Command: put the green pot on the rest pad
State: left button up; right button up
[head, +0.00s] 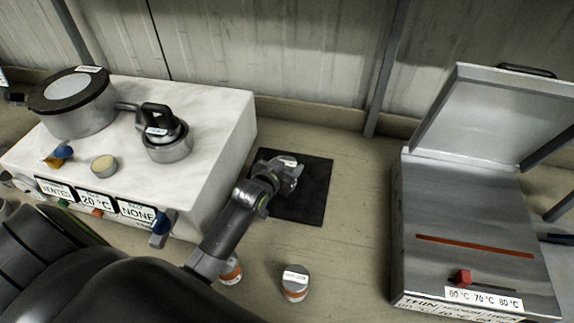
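The rest pad appears to be the flat black square mat (312,205) on the bench, right of the white box. My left gripper (288,172) is over the pad's upper left part. A small pale patch shows at its fingers; I cannot tell whether it is a held pot's lid or part of the gripper. No green pot can be made out. A small grey-lidded pot with an orange band (295,284) stands in front of the pad. A similar orange-banded pot (231,271) is partly hidden by my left arm. My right gripper is not in view.
A white box (215,125) with a lidded vessel (80,115), a black-handled metal piece (168,148) and knobs stands at left. A grey metal unit (470,215) with a raised lid stands at right. The bench between pad and unit is clear.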

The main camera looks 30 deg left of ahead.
pick_arm(q)
jog(key=o, duration=0.4)
jog(key=shift+o, duration=0.2)
jog(key=shift+r, duration=0.2)
jog(key=shift+s+r, duration=0.1)
jog(key=shift+s, duration=0.5)
jog(key=b+v, duration=0.1)
jog(key=v, duration=0.9)
jog(key=shift+s+r, duration=0.3)
